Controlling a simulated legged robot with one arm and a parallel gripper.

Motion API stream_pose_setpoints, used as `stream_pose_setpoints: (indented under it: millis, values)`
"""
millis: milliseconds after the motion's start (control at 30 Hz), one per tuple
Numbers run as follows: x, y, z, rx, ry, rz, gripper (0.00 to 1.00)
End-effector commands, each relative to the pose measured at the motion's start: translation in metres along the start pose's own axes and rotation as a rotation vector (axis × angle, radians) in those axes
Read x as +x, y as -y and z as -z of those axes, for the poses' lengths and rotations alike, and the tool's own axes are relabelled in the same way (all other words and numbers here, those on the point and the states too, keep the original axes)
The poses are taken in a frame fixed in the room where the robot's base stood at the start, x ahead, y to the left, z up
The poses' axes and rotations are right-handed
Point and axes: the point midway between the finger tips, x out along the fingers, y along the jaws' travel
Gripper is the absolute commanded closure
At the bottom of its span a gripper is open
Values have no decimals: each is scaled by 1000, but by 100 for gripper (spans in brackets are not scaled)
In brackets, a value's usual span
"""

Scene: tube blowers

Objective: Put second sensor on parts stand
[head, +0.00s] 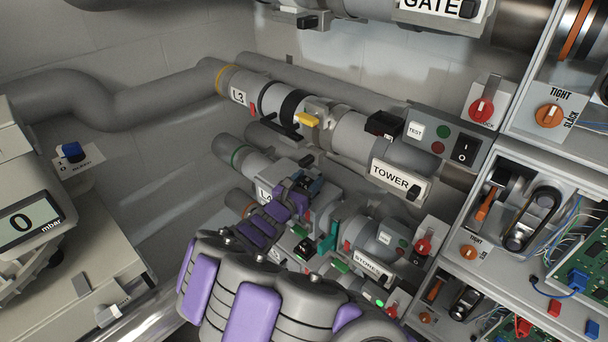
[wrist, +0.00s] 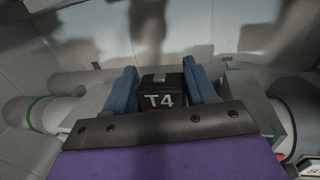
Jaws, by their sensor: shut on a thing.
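A black block marked T4 (wrist: 161,98), which looks like a sensor, sits between the two blue fingers of my gripper (wrist: 165,85) in the wrist view. The fingers press on its left and right sides, and its lower part is hidden behind my gripper's front plate. In the head view my gripper (head: 303,184) is over the L4 tube (head: 252,165), below the L3 tube. The block is too small and covered there to make out clearly. I cannot tell whether it still touches the tube. I cannot pick out a parts stand in either view.
The TOWER label (head: 399,181) and a switch panel (head: 440,139) are to the right. Open electronics shelves (head: 535,265) fill the right side. A pressure gauge (head: 30,222) reading 0 mbar stands left.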

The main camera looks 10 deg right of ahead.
Motion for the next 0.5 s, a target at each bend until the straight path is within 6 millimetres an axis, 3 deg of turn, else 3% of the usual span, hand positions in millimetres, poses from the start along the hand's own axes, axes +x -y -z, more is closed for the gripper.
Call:
stream_pose_setpoints:
  millis: [200, 500]
  values:
    - [-35, 32, -8, -3, 7, -1, 80]
    - [-68, 65, -10, -1, 4, 0, 80]
